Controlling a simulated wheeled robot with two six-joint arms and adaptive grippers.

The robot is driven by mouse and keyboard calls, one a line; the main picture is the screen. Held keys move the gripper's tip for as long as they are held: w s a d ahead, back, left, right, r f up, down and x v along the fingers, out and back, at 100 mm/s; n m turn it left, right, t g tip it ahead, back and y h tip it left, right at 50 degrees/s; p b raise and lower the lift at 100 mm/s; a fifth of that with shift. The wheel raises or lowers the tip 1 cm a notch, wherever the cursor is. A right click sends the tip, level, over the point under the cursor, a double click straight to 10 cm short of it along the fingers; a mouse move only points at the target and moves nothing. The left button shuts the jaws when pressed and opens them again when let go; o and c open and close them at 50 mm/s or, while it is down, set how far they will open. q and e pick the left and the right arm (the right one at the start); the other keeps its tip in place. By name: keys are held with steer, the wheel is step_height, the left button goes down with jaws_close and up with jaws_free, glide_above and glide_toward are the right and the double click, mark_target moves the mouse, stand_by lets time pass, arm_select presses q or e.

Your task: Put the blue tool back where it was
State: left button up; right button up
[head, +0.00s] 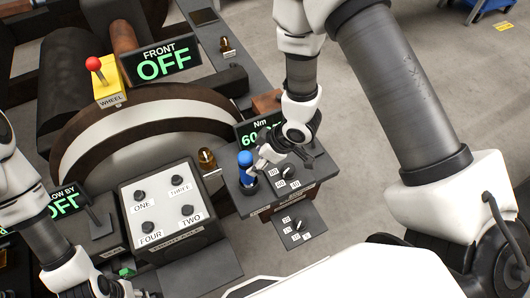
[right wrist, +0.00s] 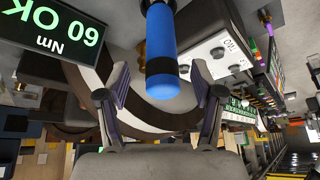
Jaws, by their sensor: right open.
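The blue tool (head: 246,166) stands roughly upright at the left end of the dark torque box (head: 262,203), over a round dark holder (head: 248,186). My right gripper (head: 262,162) is just right of the tool. In the right wrist view the blue tool (right wrist: 162,55) hangs into the picture between the two spread fingers of my right gripper (right wrist: 160,88), with gaps on both sides. The tool's lower end is hidden. My left gripper (head: 112,290) is at the bottom left edge, mostly cut off.
The Nm display (head: 258,130) stands behind the tool, partly hidden by my arm. A panel with several labelled knobs (head: 165,210) is to the left. A brass-coloured piece (head: 207,158) sits between them. The FRONT OFF display (head: 160,62) and red-knobbed lever (head: 94,64) are farther back.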

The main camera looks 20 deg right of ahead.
steer(key=v, duration=0.6)
steer(key=s+d+f+m+g+h, duration=0.1)
steer(key=s+d+f+m+h, duration=0.1)
steer(key=s+f+m, duration=0.3)
steer(key=s+d+f+m+g+h, duration=0.2)
steer(key=s+d+f+m, duration=0.2)
steer(key=s+f, duration=0.7)
steer(key=shift+s+d+f+m+g, duration=0.3)
steer(key=shift+s+d+m, duration=0.1)
steer(key=shift+s+d, duration=0.05)
